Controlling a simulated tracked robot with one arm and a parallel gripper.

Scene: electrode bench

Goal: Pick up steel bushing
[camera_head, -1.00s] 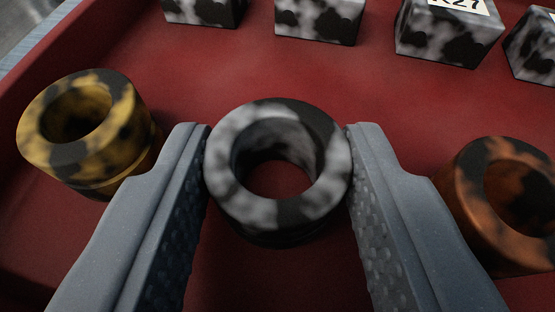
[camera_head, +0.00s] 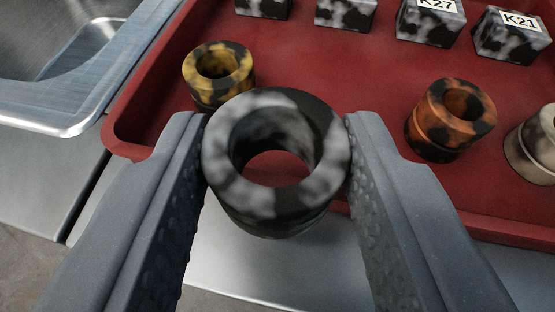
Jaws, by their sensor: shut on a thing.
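The steel bushing (camera_head: 225,165) is a grey ring with dark and light mottling and an open bore. My gripper (camera_head: 277,150) is shut on it, with one finger against its left side and one against its right. The bushing is upright and held above the front edge of the red tray (camera_head: 320,95). The pale bench top shows beneath it. Its lower part shows only partly.
In the tray stand a yellow mottled bushing (camera_head: 238,88), an orange mottled bushing (camera_head: 432,125) and a pale bushing (camera_head: 525,150) at the right edge. Several mottled blocks line the back, two labelled K27 (camera_head: 430,25) and K21 (camera_head: 510,45). A steel sink (camera_head: 75,60) is at upper left.

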